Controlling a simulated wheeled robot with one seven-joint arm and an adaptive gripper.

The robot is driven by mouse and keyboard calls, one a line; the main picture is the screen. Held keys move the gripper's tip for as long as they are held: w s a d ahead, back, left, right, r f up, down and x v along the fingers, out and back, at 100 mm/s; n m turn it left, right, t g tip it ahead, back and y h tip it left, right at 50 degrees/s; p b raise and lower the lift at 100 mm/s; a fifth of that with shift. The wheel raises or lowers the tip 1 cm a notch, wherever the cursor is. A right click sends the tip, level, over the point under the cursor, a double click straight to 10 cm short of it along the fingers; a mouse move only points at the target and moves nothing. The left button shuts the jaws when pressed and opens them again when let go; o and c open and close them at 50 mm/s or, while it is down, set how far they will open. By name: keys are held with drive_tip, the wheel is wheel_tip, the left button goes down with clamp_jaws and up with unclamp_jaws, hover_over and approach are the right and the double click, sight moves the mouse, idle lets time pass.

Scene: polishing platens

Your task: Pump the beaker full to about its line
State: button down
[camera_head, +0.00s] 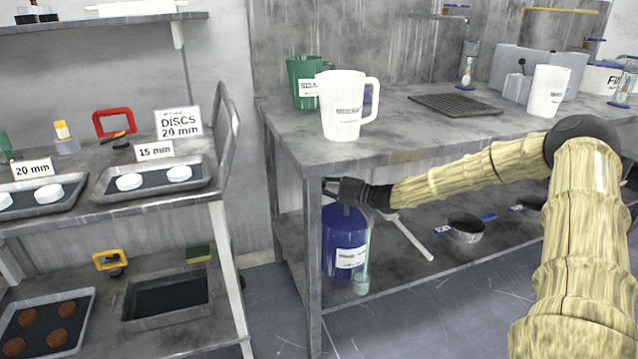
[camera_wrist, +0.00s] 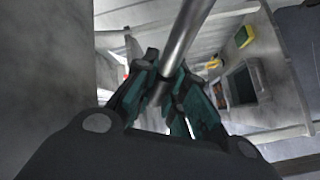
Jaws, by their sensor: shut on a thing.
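A blue drum (camera_head: 340,238) with a white label stands on the lower shelf under the bench. A small greenish clear beaker (camera_head: 361,286) stands beside the drum's lower right side. A thin pale vertical streak runs down to the beaker; I cannot tell whether it is liquid or a tube. The beaker's level and line are too small to read. My gripper (camera_head: 340,188) is at the drum's top, under the bench top. In the wrist view my gripper (camera_wrist: 168,88) is shut on a grey metal rod, which looks like the pump handle (camera_wrist: 190,30). The pump's head is mostly hidden.
The bench top (camera_head: 420,150) lies close above my gripper, and a bench leg (camera_head: 312,270) stands left of the drum. A white jug (camera_head: 343,105) and a green jug (camera_head: 303,80) stand on the bench. A pan (camera_head: 466,226) lies on the lower shelf, right.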

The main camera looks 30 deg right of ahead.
drive_tip(key=shift+f, duration=0.25)
drive_tip(key=c, duration=1.5)
unclamp_jaws()
drive_tip(key=shift+o, duration=0.2)
drive_tip(key=shift+s, duration=0.1)
drive_tip(key=v, duration=1.2)
drive_tip(key=shift+r, duration=0.1)
